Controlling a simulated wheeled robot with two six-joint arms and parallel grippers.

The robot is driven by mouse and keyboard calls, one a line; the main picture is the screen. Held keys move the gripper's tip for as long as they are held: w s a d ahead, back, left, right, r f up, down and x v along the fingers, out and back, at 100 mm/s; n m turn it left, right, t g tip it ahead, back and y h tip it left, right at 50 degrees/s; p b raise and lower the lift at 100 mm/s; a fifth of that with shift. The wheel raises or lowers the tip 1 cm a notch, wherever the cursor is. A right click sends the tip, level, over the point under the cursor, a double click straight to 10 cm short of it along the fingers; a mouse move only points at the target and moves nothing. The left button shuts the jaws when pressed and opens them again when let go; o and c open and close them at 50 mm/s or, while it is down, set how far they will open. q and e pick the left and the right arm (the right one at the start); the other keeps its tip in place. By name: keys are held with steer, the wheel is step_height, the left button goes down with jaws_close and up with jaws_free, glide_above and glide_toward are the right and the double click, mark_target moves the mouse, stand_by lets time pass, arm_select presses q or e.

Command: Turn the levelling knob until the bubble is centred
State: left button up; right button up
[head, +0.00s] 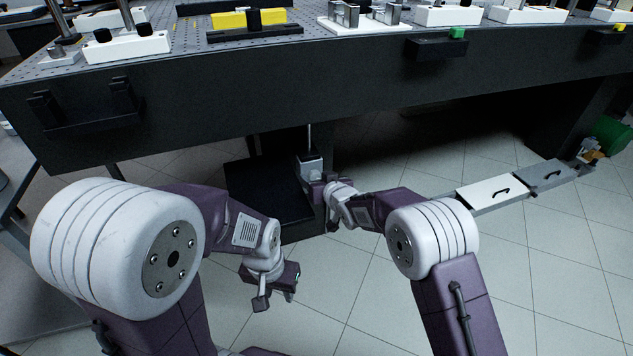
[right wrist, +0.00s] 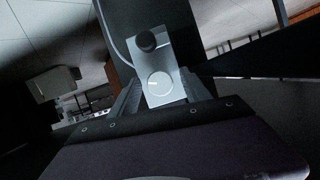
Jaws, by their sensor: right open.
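In the right wrist view a light metal block carries a black round knob (right wrist: 146,42) and, nearer my gripper, a pale round disc (right wrist: 160,84) with a small white mark. I cannot tell whether the disc is the bubble level; no bubble can be made out. My right gripper (right wrist: 158,96) is open, its dark fingers on both sides of the block's lower part; contact is unclear. In the head view my right gripper (head: 314,186) is under the table edge at the pale block (head: 312,166). My left gripper (head: 276,300) hangs low over the floor with its fingers apart, empty.
The optical table (head: 220,105) spans the top, with several mounts on it and its dark front edge above my right gripper. A black box-like base (head: 262,190) stands below it. White and grey drawer-like panels (head: 492,190) lie to the right.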

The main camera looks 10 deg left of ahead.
jaws_close()
steer(key=m+p, duration=0.1)
steer(key=p, duration=0.3)
steer(key=shift+d+r, duration=0.1)
steer(key=shift+r, duration=0.25)
steer(key=shift+f+y+p, duration=0.15)
steer(key=shift+y+p, duration=0.15)
steer(key=shift+p, duration=0.1)
steer(key=shift+f, duration=0.15)
jaws_free()
